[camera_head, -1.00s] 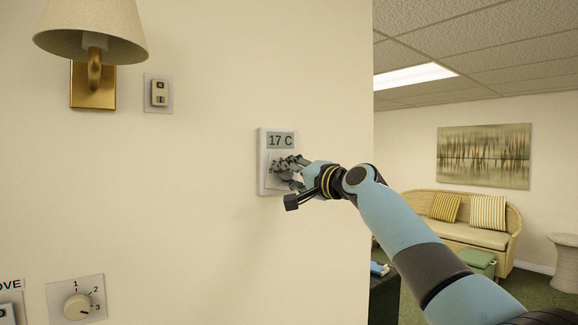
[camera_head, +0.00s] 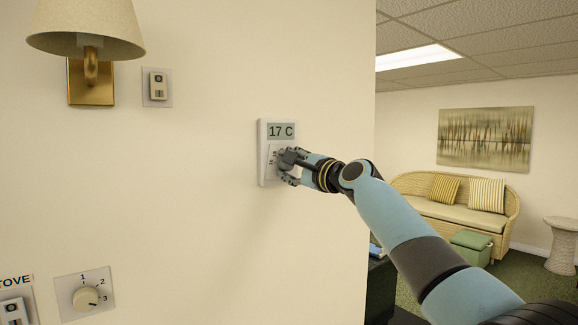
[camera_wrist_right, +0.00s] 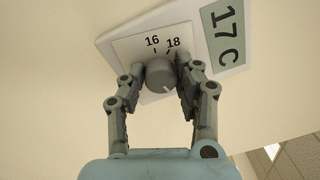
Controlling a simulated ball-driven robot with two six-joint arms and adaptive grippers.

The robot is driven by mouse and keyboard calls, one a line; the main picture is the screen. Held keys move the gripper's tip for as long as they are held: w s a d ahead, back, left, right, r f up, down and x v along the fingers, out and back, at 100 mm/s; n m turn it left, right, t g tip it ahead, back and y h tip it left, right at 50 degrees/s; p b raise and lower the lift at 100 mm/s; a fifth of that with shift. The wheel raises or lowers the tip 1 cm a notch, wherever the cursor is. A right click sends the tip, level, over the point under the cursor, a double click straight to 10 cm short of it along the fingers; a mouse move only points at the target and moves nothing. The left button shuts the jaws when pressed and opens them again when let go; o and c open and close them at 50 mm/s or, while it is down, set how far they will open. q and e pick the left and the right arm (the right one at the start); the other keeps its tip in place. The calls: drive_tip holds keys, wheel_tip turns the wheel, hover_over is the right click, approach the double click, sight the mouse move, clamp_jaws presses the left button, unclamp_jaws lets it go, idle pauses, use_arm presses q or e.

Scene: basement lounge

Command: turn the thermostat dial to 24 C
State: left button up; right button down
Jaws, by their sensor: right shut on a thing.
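The white thermostat (camera_head: 263,152) is on the cream wall, and its display (camera_head: 281,131) reads 17 C. In the right wrist view the same reading shows sideways on the display (camera_wrist_right: 224,36). The round grey dial (camera_wrist_right: 159,73) sits below the display, with 16 and 18 marked beside it. My right gripper (camera_head: 287,160) is at the dial and mostly hides it in the head view. In the right wrist view its two fingers (camera_wrist_right: 160,80) are shut on the dial from opposite sides. The other scale marks are hidden. My left gripper is out of view.
A wall lamp (camera_head: 90,80) and a small switch (camera_head: 157,87) are on the wall at upper left. A three-position knob (camera_head: 86,298) is at lower left. The wall ends right of the thermostat. Beyond are a wicker sofa (camera_head: 455,212) and a green ottoman (camera_head: 471,247).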

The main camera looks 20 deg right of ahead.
drive_tip(key=shift+f+m, duration=0.1)
drive_tip(key=shift+m, duration=0.3)
drive_tip(key=c, duration=0.9)
unclamp_jaws()
drive_tip(key=shift+c, duration=0.2)
drive_tip(key=shift+s, duration=0.1)
drive_tip(key=v, duration=1.1)
drive_tip(key=shift+s+d, duration=0.2)
drive_tip(key=shift+s, duration=0.2)
